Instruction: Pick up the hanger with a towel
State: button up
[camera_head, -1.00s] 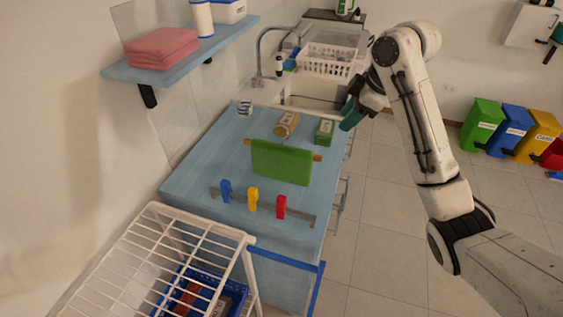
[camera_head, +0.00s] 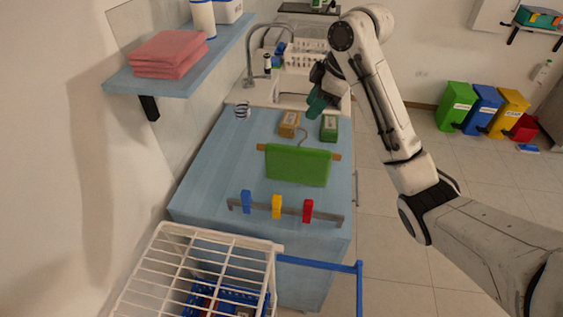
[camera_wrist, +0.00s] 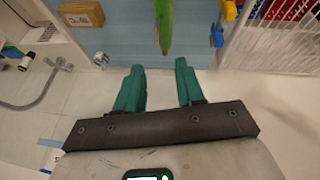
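The green towel (camera_head: 298,166) hangs over a wooden hanger (camera_head: 337,156), whose metal hook (camera_head: 303,137) points toward the back of the blue counter. In the wrist view the towel (camera_wrist: 164,22) shows as a narrow green strip at the top centre. My gripper (camera_head: 316,104) is above the back right of the counter, behind the hanger and apart from it. In the wrist view my gripper's two teal fingers (camera_wrist: 158,82) are spread with nothing between them; the towel lies beyond the tips.
A white wire rack (camera_head: 170,262) stands at the front. A shelf with pink towels (camera_head: 168,54) is at left.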

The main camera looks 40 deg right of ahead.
aim_at(295, 129)
jog(key=shift+b+x, duration=0.55)
jog(key=shift+x, duration=4.9)
jog(key=shift+w, duration=0.15)
grip_shut()
jog(key=shift+r, duration=0.1)
